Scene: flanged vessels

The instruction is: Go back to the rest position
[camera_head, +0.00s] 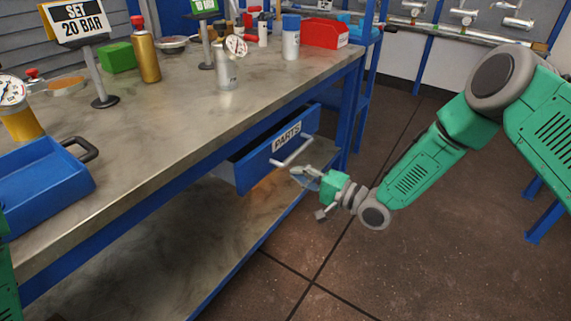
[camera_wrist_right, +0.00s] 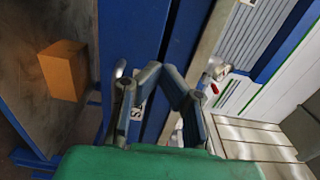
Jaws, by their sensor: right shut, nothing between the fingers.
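My right arm comes in from the right in the head view. Its gripper (camera_head: 300,174) is in front of the workbench, close by the silver handle (camera_head: 292,152) of the blue PARTS drawer (camera_head: 262,158). The drawer stands partly pulled out. In the right wrist view the two fingers of this gripper (camera_wrist_right: 160,70) come together at their tips, shut and empty, with the drawer front and part of its label behind them. I cannot tell whether the fingers touch the handle. A sliver of green at the lower left edge is my left arm; its gripper is out of view.
The workbench (camera_head: 190,118) carries a blue tray (camera_head: 40,185), gauges, a gold bottle (camera_head: 146,55), a green block (camera_head: 117,57) and a red box (camera_head: 325,33). An orange-brown box (camera_wrist_right: 63,70) shows in the wrist view. The floor (camera_head: 440,240) right of the bench is clear.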

